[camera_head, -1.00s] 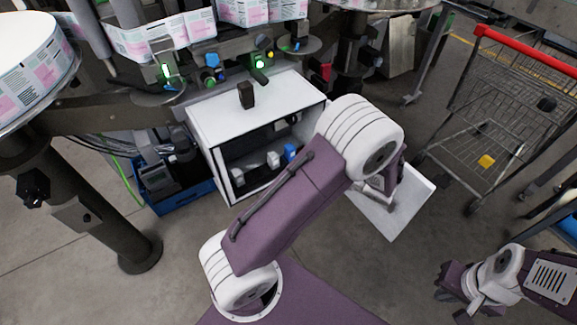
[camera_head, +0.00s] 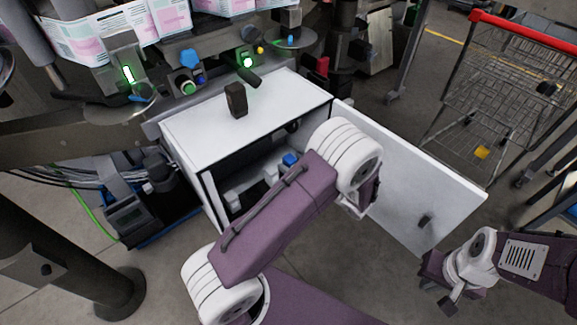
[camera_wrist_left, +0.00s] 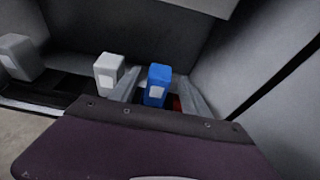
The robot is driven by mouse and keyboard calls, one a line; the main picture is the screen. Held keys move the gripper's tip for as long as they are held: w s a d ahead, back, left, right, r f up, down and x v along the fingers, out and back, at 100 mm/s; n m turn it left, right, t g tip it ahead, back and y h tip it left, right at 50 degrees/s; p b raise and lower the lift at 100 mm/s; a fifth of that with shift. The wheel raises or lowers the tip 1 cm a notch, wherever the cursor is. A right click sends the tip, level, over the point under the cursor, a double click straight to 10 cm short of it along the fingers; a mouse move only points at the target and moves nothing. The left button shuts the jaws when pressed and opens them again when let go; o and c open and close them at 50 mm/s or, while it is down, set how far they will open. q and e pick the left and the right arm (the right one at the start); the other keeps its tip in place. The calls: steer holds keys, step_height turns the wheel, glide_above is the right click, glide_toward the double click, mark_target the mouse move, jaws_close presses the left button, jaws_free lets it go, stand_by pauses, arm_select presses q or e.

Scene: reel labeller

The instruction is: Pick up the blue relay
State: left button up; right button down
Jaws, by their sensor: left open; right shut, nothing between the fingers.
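The blue relay (camera_head: 290,159) stands inside the open white cabinet (camera_head: 205,125), and it also shows upright in the left wrist view (camera_wrist_left: 157,85). A pale grey relay (camera_wrist_left: 107,72) stands to its left, and another grey one (camera_wrist_left: 18,55) is further left. My left gripper (camera_wrist_left: 162,82) is open, its grey fingers on either side of the blue relay's lower part; contact cannot be told. In the head view my left arm hides this gripper. My right gripper (camera_head: 440,284) is shut and empty, low at the right, away from the cabinet.
The cabinet door (camera_head: 400,185) stands open at the right. A black block (camera_head: 236,100) sits on the cabinet top. A blue crate (camera_head: 165,232) is left of the cabinet. A red-handled cart (camera_head: 495,90) stands at back right.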

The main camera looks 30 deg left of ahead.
mark_target(284, 158)
arm_select(q)
steer(key=b+x, duration=0.1)
steer(key=x, duration=0.4)
steer(key=shift+s+f, duration=0.1)
steer(key=shift+s, duration=0.05)
steer(key=shift+c, duration=0.6)
jaws_close()
